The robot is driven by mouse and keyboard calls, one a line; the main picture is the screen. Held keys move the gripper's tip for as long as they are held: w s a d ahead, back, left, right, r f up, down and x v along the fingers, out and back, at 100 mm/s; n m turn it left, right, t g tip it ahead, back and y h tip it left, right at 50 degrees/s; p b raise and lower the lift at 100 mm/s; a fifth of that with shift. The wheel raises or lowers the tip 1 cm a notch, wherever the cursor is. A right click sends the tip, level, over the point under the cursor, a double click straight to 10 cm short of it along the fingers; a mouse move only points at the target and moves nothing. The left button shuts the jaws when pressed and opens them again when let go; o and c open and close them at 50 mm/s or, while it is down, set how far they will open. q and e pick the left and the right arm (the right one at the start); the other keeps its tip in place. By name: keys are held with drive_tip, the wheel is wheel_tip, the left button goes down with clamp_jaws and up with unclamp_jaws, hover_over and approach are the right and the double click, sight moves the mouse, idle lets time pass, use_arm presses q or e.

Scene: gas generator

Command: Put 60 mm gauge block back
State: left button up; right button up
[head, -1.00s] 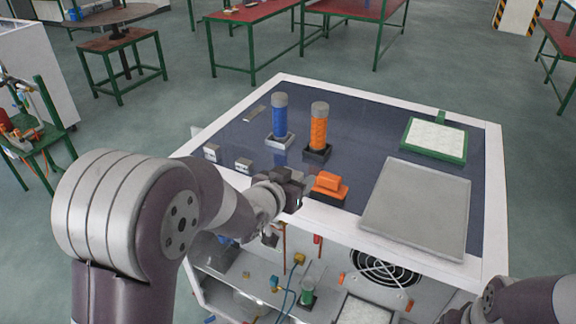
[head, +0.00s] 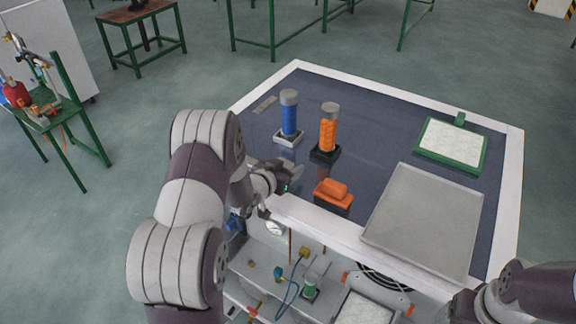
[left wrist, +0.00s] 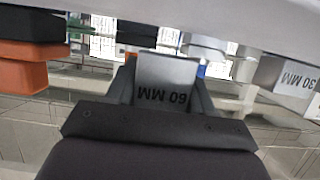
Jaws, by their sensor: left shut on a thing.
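The 60 mm gauge block (left wrist: 165,82), a grey metal block marked "60 MM", sits between the fingers of my left gripper (left wrist: 160,90) in the left wrist view. In the head view my left gripper (head: 284,178) is over the left front edge of the dark-topped bench (head: 385,130), its fingers close to the top. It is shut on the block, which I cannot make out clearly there. A second block marked "30 MM" (left wrist: 296,76) stands to the right in the left wrist view; my left arm hides that area in the head view. My right gripper is not in view.
On the bench stand a blue cylinder (head: 289,115), an orange cylinder (head: 328,128) and an orange-handled block (head: 333,194). A grey flat plate (head: 420,222) and a green-framed white pad (head: 452,143) lie to the right. The middle of the bench top is clear.

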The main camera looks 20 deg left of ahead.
use_arm(q)
drive_tip(key=shift+d+f, duration=0.1)
drive_tip(key=shift+f, duration=0.3)
drive_tip(key=shift+s+f, duration=0.1)
drive_tip(key=shift+f, duration=0.35)
drive_tip(key=o, duration=1.2)
drive_tip(key=shift+c, duration=0.2)
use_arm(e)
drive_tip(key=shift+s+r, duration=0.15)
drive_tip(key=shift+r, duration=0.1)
use_arm(q)
drive_tip(key=shift+r, duration=0.15)
